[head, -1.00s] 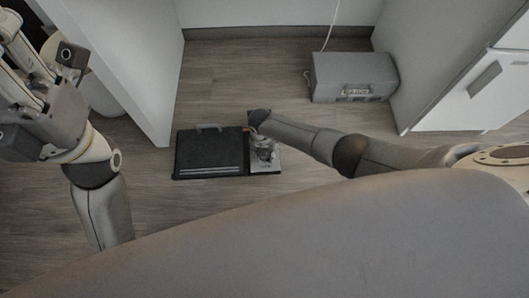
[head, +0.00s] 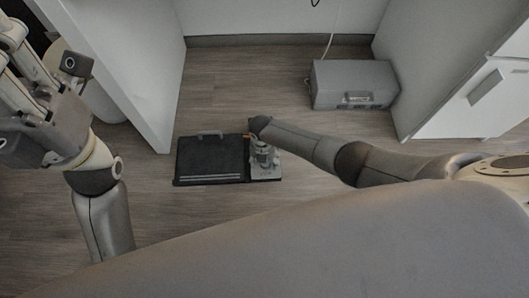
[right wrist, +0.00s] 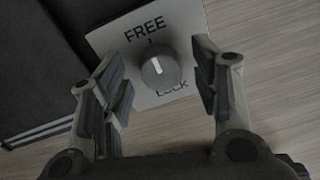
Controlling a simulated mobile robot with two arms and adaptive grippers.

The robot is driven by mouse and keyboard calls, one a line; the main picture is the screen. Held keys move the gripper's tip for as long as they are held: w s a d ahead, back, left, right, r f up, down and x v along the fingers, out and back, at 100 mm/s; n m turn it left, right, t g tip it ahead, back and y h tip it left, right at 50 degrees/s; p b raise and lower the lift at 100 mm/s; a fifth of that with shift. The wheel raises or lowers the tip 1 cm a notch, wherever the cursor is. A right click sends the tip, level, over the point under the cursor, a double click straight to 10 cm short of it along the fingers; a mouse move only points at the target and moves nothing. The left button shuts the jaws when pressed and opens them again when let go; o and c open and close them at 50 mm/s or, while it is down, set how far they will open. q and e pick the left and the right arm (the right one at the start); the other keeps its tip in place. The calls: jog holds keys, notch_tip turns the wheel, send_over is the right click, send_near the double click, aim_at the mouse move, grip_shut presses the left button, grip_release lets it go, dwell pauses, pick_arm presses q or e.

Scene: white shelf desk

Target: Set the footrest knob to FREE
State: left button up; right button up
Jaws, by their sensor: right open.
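The black footrest (head: 210,160) lies on the floor in the head view, with a grey handle at its far edge. A light panel with the round grey knob (right wrist: 161,72) is at its right side. In the right wrist view the panel reads FREE above the knob and LOCK below it. The knob's white mark is on the FREE side, roughly in line with the small tick there. My right gripper (right wrist: 164,92) is open, its fingers apart on either side of the knob with gaps visible. My left gripper (head: 38,80) is at the far left, away from the footrest; its fingertips are unclear.
A grey case (head: 352,86) with a front handle stands on the floor at the back right, a cable beside it. A white panel (head: 135,75) rises left of the footrest and a white cabinet (head: 470,90) stands at the right. Floor behind the footrest is clear.

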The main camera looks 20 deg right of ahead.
notch_tip(320, 180, up, 12)
jog(key=shift+w+a+f, duration=0.15)
jog(key=shift+a+f, duration=0.05)
dwell(0.4)
dwell(0.4)
